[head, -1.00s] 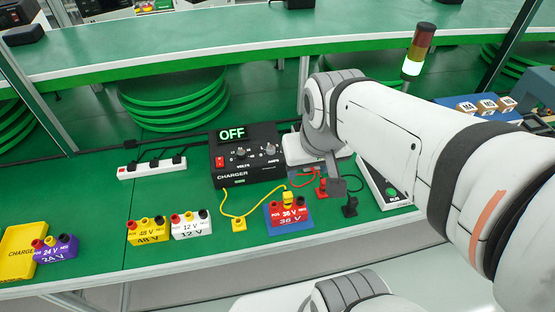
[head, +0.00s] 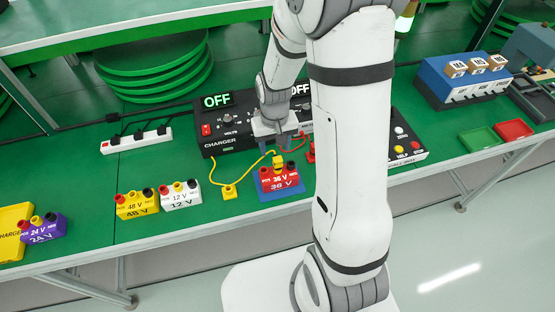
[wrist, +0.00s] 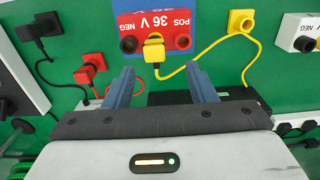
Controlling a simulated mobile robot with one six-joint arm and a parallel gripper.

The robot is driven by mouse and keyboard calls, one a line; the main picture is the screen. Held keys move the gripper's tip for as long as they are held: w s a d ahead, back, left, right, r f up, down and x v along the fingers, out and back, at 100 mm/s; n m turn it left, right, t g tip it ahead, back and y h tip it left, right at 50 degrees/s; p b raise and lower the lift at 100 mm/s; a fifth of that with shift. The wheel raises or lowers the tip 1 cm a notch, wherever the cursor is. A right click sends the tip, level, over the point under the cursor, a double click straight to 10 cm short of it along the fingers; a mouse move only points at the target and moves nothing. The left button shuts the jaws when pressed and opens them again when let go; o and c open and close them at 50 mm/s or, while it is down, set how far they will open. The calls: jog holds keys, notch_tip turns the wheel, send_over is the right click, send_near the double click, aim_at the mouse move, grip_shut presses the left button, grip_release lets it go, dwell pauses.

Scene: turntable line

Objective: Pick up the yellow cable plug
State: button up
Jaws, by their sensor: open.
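The yellow cable plug (head: 278,162) sits at the middle post of the red and blue 36 V battery (head: 280,181); the wrist view shows this plug (wrist: 154,47) just beyond my fingertips, between their lines. A yellow cable leaves it. A second yellow plug-like piece (head: 229,192) rests on the green table left of the battery and shows at the upper right in the wrist view (wrist: 240,22). My gripper (wrist: 159,74) is open and empty, its fingers pointing at the 36 V battery. In the head view my gripper (head: 274,146) is close behind the plug and partly hidden.
The charger (head: 222,143) behind the battery reads OFF. A white 12 V battery (head: 181,195) and yellow 48 V battery (head: 137,204) stand left. Red (wrist: 90,68) and black (wrist: 38,28) plugs with cables lie near the 36 V battery.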

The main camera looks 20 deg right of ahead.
aim_at(278, 158)
jog(key=shift+s+d+f+p, duration=0.1)
jog(key=shift+f+p, duration=0.1)
jog(key=shift+f, duration=0.85)
jog(key=shift+d+f+p, duration=0.15)
jog(key=shift+f+p, duration=0.05)
jog(key=shift+f, duration=0.9)
jog(key=shift+s+d+f+p, duration=0.1)
jog(key=shift+f+p, duration=0.1)
jog(key=shift+f, duration=0.85)
jog(key=shift+c, duration=0.5)
jog(key=c, duration=0.9)
jog(key=shift+o, duration=0.2)
jog(key=shift+r, duration=0.1)
notch_tip(278, 158, up, 10)
jog(key=shift+f+b, duration=0.1)
jog(key=shift+b, duration=0.4)
